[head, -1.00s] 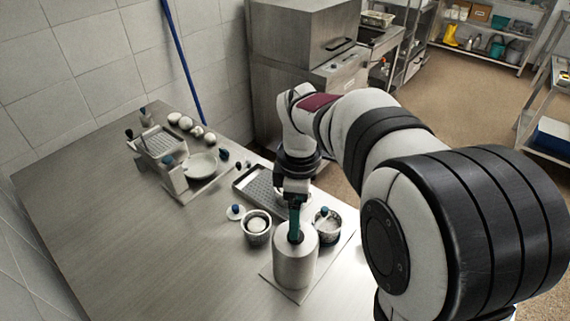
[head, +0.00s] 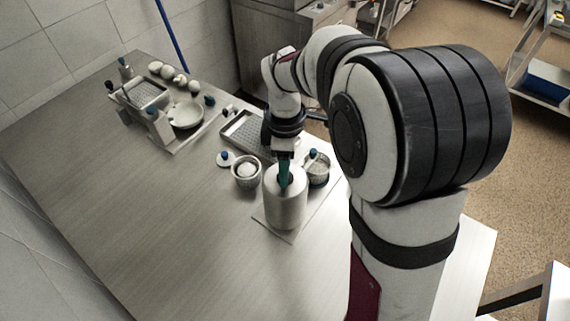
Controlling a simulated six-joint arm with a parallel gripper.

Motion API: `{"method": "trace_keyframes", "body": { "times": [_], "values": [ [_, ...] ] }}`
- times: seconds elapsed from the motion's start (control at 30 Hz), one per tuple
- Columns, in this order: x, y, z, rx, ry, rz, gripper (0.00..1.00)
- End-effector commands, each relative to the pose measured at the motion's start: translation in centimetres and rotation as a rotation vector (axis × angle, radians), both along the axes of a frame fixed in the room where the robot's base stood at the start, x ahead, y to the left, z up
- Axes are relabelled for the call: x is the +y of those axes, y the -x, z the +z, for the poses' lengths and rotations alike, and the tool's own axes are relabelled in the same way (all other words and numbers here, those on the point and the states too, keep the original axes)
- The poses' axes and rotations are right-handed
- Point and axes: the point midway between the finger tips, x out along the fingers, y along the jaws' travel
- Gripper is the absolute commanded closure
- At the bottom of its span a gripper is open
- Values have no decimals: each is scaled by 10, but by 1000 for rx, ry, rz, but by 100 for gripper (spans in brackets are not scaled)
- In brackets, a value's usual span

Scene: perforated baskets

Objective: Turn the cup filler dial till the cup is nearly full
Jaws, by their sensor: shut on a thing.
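My gripper (head: 284,158) points down over a metal cylinder (head: 286,203) on a square plate. It is shut on a slim upright teal piece (head: 285,173), whose lower end goes into the dark opening in the cylinder's top. The gripper's fingertips are too small to make out clearly. I cannot tell for sure which thing is the cup filler or its dial. Left of the cylinder stands a small cup (head: 246,176) with a white filling.
A perforated tray (head: 243,133) lies behind the cups. A stand with a grated top (head: 145,95) and a white dish (head: 186,115) are at the far left, near several pale round items (head: 168,73). The metal table (head: 130,200) is bare at front left.

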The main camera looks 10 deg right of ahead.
Motion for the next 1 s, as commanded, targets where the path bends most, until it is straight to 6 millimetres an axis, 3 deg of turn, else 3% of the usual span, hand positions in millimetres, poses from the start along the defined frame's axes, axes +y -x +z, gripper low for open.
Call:
{"method": "trace_keyframes", "body": {
  "times": [0.47, 1.0],
  "values": [
    [0, 0, 0, 0, 0, -118, 100],
    [0, 0, 1, 0, 0, -609, 100]
  ]
}}
